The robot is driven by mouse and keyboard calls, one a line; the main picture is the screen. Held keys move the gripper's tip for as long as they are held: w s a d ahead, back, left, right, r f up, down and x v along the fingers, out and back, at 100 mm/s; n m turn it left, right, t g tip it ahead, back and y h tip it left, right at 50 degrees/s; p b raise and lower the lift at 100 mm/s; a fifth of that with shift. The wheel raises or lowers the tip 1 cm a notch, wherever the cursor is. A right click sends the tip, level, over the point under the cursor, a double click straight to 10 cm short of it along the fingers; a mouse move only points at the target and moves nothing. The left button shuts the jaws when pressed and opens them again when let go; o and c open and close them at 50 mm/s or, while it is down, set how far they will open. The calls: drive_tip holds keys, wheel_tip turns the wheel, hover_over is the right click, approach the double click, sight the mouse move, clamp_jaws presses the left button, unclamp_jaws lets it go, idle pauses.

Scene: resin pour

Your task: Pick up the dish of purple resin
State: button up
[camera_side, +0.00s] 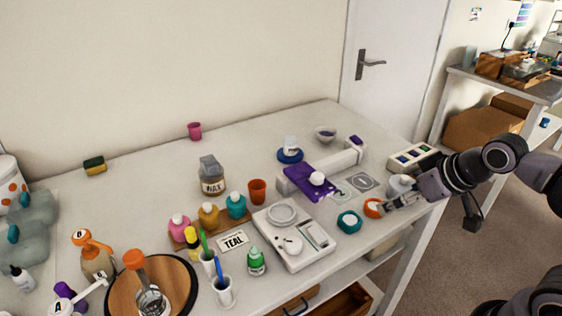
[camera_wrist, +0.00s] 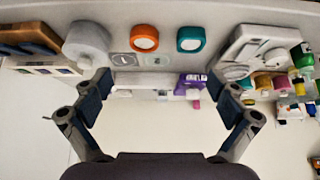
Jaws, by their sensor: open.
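A small pale bowl (camera_side: 325,135) with a dark greyish-purple inside stands at the back right of the table in the side view; its contents are too small to make out surely. I cannot pick out the bowl there.
The orange ring (camera_side: 373,207), teal ring (camera_side: 349,222) and white roll (camera_side: 398,185) are close to my gripper. A white scale (camera_side: 293,235) stands left of them. A compartment box (camera_side: 411,157) is at the right edge. The table's back is mostly clear.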

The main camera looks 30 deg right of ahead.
drive_tip(key=shift+r, duration=0.1)
drive_tip(key=w+d+r+m+h, duration=0.1)
drive_tip(key=w+d+r+m, duration=0.1)
drive_tip(key=w+r, duration=0.5)
drive_tip(key=m+g+h, duration=0.4)
drive_tip(key=m, duration=0.5)
hover_over(327, 131)
drive_tip(key=s+a, duration=0.5)
drive_tip(key=a, duration=0.1)
wheel_tip(327, 131, down, 7)
drive_tip(key=x, duration=1)
drive_tip(key=shift+w+a+f, duration=0.1)
drive_tip(key=shift+w+f, duration=0.05)
drive_tip(key=c, duration=1.3)
